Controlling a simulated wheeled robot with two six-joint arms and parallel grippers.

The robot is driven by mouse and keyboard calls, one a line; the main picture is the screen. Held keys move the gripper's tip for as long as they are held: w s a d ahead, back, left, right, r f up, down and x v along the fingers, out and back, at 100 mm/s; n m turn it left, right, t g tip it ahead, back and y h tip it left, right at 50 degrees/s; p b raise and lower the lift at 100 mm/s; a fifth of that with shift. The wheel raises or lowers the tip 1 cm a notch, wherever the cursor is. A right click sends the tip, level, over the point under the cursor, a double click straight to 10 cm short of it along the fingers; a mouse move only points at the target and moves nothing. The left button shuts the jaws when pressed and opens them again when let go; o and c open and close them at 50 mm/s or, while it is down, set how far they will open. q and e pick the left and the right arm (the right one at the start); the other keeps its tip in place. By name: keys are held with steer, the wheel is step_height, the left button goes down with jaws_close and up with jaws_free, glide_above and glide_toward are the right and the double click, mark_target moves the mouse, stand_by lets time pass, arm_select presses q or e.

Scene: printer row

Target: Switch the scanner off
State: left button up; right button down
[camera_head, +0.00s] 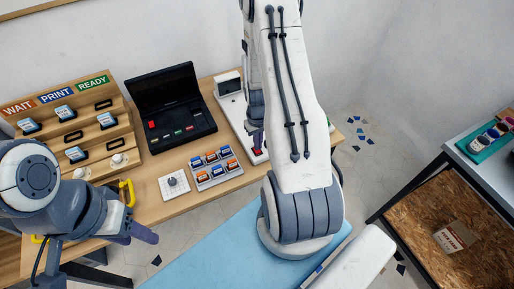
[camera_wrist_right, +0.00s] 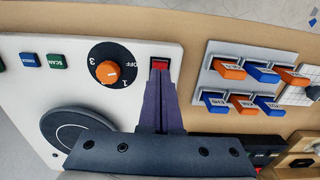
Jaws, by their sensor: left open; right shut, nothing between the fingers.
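The scanner appears to be the white panel unit (camera_wrist_right: 100,50); in the head view it (camera_head: 226,88) is partly hidden behind my right arm. It carries an orange knob (camera_wrist_right: 107,71) on a black dial marked OFF, 1 and 3, a red switch (camera_wrist_right: 160,64), a green SCAN button (camera_wrist_right: 57,61) and a blue button (camera_wrist_right: 27,60). I cannot surely tell which mark the knob points to. My right gripper (camera_wrist_right: 160,86) is shut and empty, its tips right at the red switch; contact is unclear. My left gripper (camera_head: 143,234) is open and empty near the table's front edge.
A black laptop-like console (camera_head: 172,108) stands left of the scanner. A grey tray (camera_head: 217,170) of orange and blue blocks and a white knob plate (camera_head: 174,184) lie in front. A wooden WAIT/PRINT/READY rack (camera_head: 97,119) is at left. A shelf table (camera_head: 465,215) stands at right.

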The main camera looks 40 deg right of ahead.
step_height(320, 180, up, 5)
steer(key=p, duration=0.3)
steer(key=shift+r+p, duration=0.15)
steer(key=shift+p, duration=0.25)
steer(key=a+r+n, duration=0.5)
steer(key=a+r, duration=1.1)
steer(key=a, duration=0.4)
steer(key=s+a+r+n, duration=0.2)
steer(key=s+a+r, duration=0.2)
steer(key=s, duration=0.4)
steer(key=s+a+r+n+y, duration=0.1)
steer(key=s+a+r+n, duration=0.1)
steer(key=s+a+r, duration=0.3)
steer(key=s+a, duration=0.2)
steer(key=s, duration=0.1)
steer(key=shift+s+n, duration=0.2)
steer(key=shift+n, duration=0.2)
